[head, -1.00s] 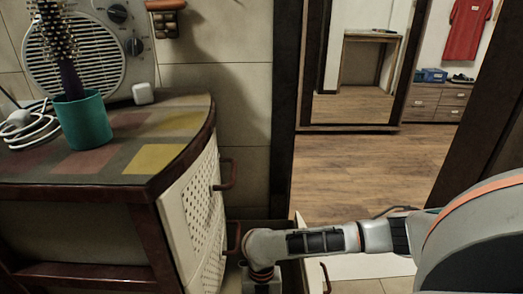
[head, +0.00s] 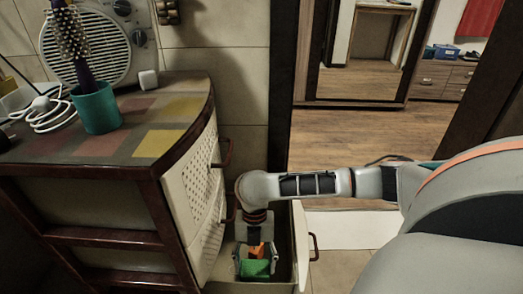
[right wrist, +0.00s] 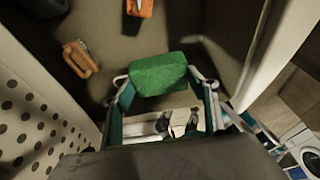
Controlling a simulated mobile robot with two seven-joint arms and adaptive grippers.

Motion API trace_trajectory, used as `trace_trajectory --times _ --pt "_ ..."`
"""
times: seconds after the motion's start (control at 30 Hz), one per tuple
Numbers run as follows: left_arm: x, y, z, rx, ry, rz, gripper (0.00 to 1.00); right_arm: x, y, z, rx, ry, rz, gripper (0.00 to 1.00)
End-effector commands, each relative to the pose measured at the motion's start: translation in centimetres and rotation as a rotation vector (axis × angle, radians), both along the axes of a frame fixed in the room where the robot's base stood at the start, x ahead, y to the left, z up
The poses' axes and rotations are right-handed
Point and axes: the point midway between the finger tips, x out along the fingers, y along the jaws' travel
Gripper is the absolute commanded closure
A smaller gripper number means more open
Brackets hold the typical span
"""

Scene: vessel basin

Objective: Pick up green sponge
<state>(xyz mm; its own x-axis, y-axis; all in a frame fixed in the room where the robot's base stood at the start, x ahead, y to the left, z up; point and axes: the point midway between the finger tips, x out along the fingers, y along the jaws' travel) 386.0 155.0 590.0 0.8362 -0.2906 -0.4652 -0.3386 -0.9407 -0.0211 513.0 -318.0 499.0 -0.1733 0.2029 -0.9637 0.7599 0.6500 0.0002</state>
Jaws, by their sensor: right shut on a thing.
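The green sponge (head: 255,268) is between the fingers of my right gripper (head: 254,262), inside or just over the open drawer (head: 302,245). My right gripper is shut on it and points down. In the right wrist view the green sponge (right wrist: 158,74) spans the space between the two fingertips, with the drawer floor behind it. I cannot tell whether the sponge is clear of the drawer floor. My left gripper is not in view.
An orange-handled brush-like item (right wrist: 82,58) and another orange item (right wrist: 140,8) lie in the drawer. The drawer walls stand close around my gripper. The cabinet (head: 160,190) is on the left, with a teal cup (head: 97,108) on top. Open floor (head: 345,150) lies beyond.

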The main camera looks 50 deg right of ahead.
Motion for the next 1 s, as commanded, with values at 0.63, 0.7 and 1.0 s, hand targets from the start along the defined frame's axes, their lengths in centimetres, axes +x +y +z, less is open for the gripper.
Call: trace_trajectory --times 0.63,0.7,1.0 --pt "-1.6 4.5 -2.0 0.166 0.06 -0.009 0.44 -4.2 5.2 7.6 0.003 -0.006 0.004 0.56" --pt "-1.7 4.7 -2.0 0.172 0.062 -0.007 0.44 -5.4 6.6 7.6 0.003 -0.007 0.004 0.56" --pt "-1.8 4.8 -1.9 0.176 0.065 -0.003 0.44 -9.8 11.7 7.4 0.002 -0.005 0.003 0.56"
